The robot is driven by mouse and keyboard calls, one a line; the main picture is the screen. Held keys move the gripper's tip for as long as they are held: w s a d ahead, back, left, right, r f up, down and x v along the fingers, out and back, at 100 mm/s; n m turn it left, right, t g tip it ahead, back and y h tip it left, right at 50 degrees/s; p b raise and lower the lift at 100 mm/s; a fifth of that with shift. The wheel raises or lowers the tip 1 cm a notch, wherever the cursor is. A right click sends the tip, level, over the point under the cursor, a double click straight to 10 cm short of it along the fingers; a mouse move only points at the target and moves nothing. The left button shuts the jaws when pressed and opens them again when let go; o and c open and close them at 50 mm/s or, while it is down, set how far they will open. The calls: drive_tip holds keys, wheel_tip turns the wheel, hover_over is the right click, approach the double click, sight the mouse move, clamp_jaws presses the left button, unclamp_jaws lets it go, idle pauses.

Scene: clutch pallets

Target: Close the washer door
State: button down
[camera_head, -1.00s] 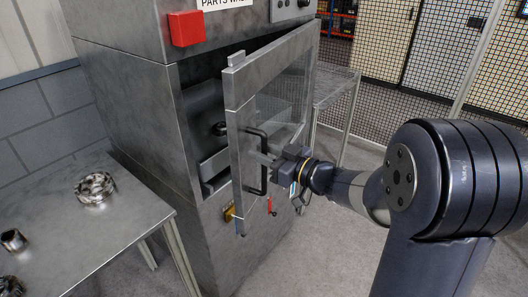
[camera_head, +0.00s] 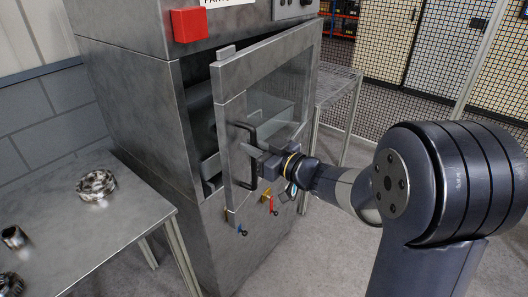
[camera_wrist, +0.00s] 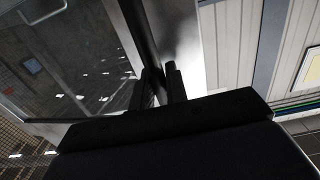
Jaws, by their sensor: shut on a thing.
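The washer is a large grey metal cabinet (camera_head: 135,115). Its door (camera_head: 232,105) has a metal frame and a glass window, hinged on the right, and stands partly open, with a dark gap at its left edge. A black bar handle (camera_head: 243,127) is on the door's left side. My gripper (camera_head: 256,156) is shut on the handle from the front right; the fingers partly hide it. In the wrist view, my gripper's fingers (camera_wrist: 161,84) are close together beside the door's metal frame, with the door glass (camera_wrist: 65,55) to the left; the grip itself is dark there.
A metal table (camera_head: 85,225) at the left holds several metal parts, including a ring-shaped one (camera_head: 96,184). A red box (camera_head: 188,24) sits on the washer's upper front. A wire rack (camera_head: 336,85) stands behind the door at the right, and mesh fencing (camera_head: 405,70) is beyond.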

sight(233, 146)
drive_tip(key=w+a+m+b, duration=0.1)
drive_tip(key=w+a, duration=0.4)
drive_tip(key=a, duration=0.5)
drive_tip(key=shift+w+a+r+t+h, duration=0.3)
drive_tip(key=shift+w+a+t+h, duration=0.05)
drive_tip(key=shift+w+t+h, duration=0.05)
drive_tip(key=c, duration=1.8)
unclamp_jaws()
drive_tip(key=shift+a, duration=0.1)
drive_tip(key=shift+o, duration=0.8)
drive_tip(key=shift+w+a+f, duration=0.2)
drive_tip(key=shift+o, duration=0.7)
drive_tip(key=shift+s, duration=0.1)
drive_tip(key=b+v, duration=0.2)
drive_tip(key=v, duration=0.8)
drive_tip(key=shift+s+d, duration=0.3)
